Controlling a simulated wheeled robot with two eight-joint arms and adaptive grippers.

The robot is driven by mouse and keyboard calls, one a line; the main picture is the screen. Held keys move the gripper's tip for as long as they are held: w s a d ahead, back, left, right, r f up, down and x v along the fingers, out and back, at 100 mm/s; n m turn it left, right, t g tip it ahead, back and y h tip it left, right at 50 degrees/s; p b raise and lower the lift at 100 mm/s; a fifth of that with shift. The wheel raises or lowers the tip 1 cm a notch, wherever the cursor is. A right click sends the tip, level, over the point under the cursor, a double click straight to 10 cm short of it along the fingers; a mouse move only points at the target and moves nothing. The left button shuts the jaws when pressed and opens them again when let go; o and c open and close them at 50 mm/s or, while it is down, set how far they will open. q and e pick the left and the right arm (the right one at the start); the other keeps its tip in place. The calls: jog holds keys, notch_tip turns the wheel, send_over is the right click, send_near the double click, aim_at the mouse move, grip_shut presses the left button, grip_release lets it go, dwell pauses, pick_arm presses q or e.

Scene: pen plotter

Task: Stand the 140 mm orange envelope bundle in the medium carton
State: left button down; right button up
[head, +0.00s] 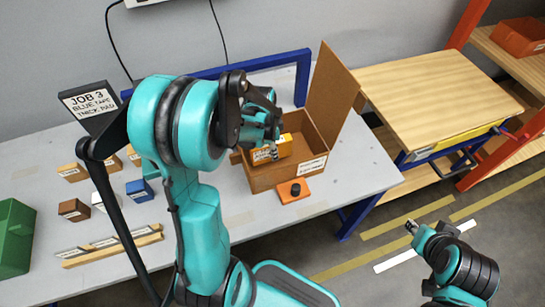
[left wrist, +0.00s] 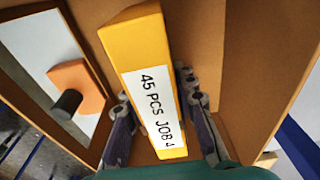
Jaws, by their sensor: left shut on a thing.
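The orange envelope bundle (head: 271,150) is a yellow-orange block with a white label. The label reads "45 PCS JOB 4" in the left wrist view (left wrist: 135,40). My left gripper (head: 268,138) is shut on it, one finger on each side. The bundle is at the left part of the open brown carton (head: 268,179), over or inside its opening; I cannot tell whether it touches the bottom. The carton's walls surround it in the left wrist view (left wrist: 210,35). My right gripper (head: 411,227) is off the table at the lower right; its fingers are too small to judge.
An orange block with a black knob (head: 294,191) lies just in front of the carton. A tall cardboard flap (head: 330,92) stands at its right. Small boxes (head: 74,209) and a job sign (head: 88,105) are at left. The table's right front is clear.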

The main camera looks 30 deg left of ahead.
pick_arm(q)
notch_tip(320, 180, down, 3)
jog(key=shift+f+b, duration=0.1)
jog(key=shift+b, duration=0.5)
jog(key=c, duration=1.6)
grip_release()
jog(key=shift+f, duration=0.1)
jog(key=shift+c, duration=0.2)
jog(key=o, duration=0.4)
jog(key=shift+o, duration=0.2)
